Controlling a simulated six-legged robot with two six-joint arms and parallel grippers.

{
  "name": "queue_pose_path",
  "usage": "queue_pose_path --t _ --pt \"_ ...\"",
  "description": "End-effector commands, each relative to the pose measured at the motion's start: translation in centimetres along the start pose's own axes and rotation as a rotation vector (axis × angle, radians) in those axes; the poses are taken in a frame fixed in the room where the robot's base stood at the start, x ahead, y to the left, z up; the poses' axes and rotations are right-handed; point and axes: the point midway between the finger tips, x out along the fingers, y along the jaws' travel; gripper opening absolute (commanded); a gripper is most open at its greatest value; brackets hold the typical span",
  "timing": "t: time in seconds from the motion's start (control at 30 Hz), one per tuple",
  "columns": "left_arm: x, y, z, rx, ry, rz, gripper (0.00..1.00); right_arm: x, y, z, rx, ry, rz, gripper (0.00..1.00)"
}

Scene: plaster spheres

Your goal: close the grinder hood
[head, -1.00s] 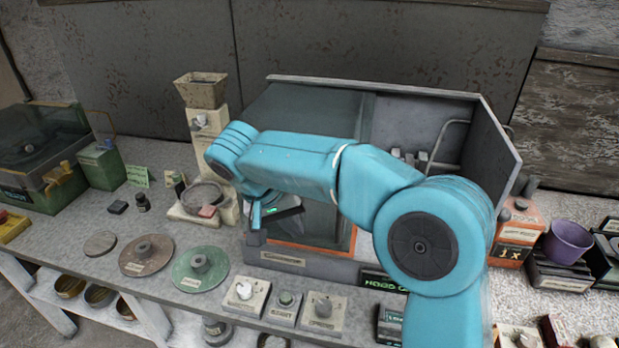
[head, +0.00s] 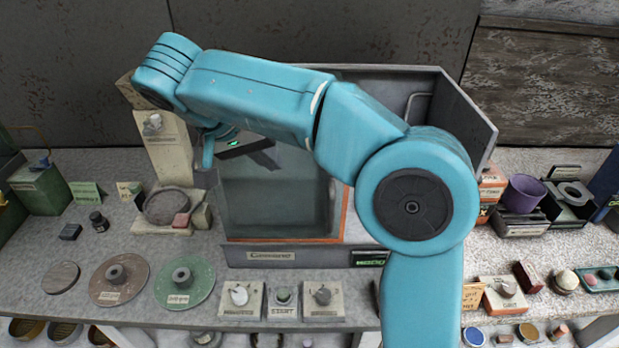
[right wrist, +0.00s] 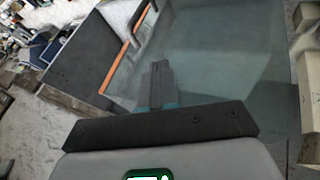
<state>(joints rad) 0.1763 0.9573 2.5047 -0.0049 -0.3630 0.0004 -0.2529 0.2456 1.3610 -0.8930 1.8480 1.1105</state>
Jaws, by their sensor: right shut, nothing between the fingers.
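The grinder hood is a grey box (head: 465,115) at the bench's middle, with a glass panel (head: 275,210) edged in orange (head: 345,215) across its left part. Right of the orange edge a strip of the front looks uncovered, though my right arm hides much of it. My right gripper (head: 268,159) is shut and empty, in front of the panel's upper left part. In the right wrist view its closed fingers (right wrist: 158,82) overlap the glass (right wrist: 215,55), with the orange edge (right wrist: 118,70) to their left. I cannot tell whether they touch it. My left gripper is not in view.
A cream machine with a hopper (head: 168,150) stands close left of the hood. Round discs (head: 118,278) and small control boxes (head: 240,298) lie along the front. A purple pot (head: 524,193) stands to the right. The wall is close behind.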

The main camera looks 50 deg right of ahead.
Motion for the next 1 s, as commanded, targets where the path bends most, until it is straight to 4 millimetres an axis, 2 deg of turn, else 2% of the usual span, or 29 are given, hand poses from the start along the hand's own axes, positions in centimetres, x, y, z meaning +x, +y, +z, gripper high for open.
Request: queue_pose_path --t 0.2,0.4,0.63,1.0 --pt "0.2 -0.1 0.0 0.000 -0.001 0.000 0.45 4.9 0.4 0.0 0.001 -0.003 0.004 0.00" --pt "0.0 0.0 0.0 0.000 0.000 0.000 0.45 8.7 0.6 -0.1 0.001 -0.002 0.002 0.00" --pt "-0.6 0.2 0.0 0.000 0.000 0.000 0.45 10.2 2.9 0.1 0.000 -0.002 -0.001 0.00" --pt "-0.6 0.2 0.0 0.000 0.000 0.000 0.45 10.6 3.1 0.2 -0.002 -0.002 -0.002 0.00"
